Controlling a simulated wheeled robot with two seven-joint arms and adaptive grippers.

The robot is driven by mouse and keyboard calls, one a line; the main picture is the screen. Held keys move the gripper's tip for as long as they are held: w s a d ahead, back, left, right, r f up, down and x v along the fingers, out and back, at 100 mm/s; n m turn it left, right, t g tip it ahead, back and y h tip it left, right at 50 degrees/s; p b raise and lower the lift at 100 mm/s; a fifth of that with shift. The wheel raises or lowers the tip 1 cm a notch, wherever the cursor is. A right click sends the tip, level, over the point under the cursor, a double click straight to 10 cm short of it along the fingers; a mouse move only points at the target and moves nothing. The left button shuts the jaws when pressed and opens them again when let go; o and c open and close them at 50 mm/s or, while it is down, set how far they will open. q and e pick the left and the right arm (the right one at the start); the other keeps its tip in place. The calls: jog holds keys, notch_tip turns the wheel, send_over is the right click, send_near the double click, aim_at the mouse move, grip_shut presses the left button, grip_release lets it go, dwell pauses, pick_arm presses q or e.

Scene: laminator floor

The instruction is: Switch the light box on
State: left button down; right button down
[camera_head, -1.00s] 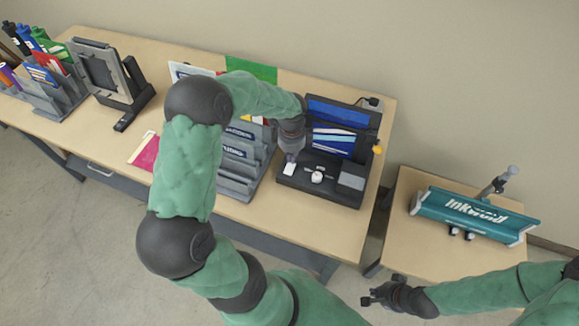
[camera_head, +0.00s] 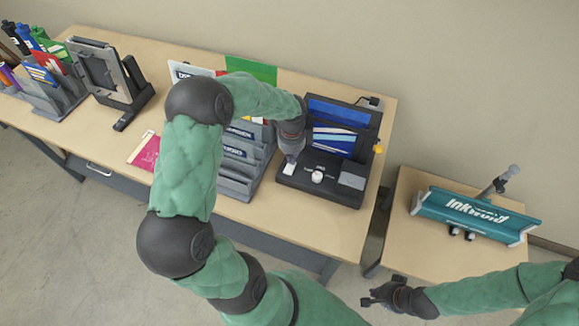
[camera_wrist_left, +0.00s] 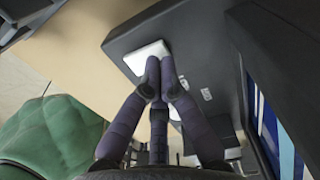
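The light box (camera_head: 352,180) is a black unit with an upright back panel at the right end of the long table. A white switch plate (camera_head: 289,169) sits at the left of its base and also shows in the left wrist view (camera_wrist_left: 150,55). My left gripper (camera_head: 290,158) points down at this plate. In the left wrist view its fingertips (camera_wrist_left: 161,78) are together and empty, at the plate's near edge; I cannot tell whether they touch it. My right gripper (camera_head: 368,297) hangs low in front of the small table, too small to read.
A white round knob or jar (camera_head: 317,176) stands on the light box base, close right of my left gripper. A grey sorter rack (camera_head: 240,175) is close on the left. A teal Inkvoid machine (camera_head: 475,213) stands on the side table (camera_head: 405,235).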

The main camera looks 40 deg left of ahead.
pick_arm(q)
jog(key=shift+f+b, duration=0.4)
jog(key=shift+f, duration=0.3)
dwell(0.4)
jog(key=shift+r, duration=0.15)
jog(key=shift+r+p, duration=2.75)
jog(key=shift+r, duration=0.65)
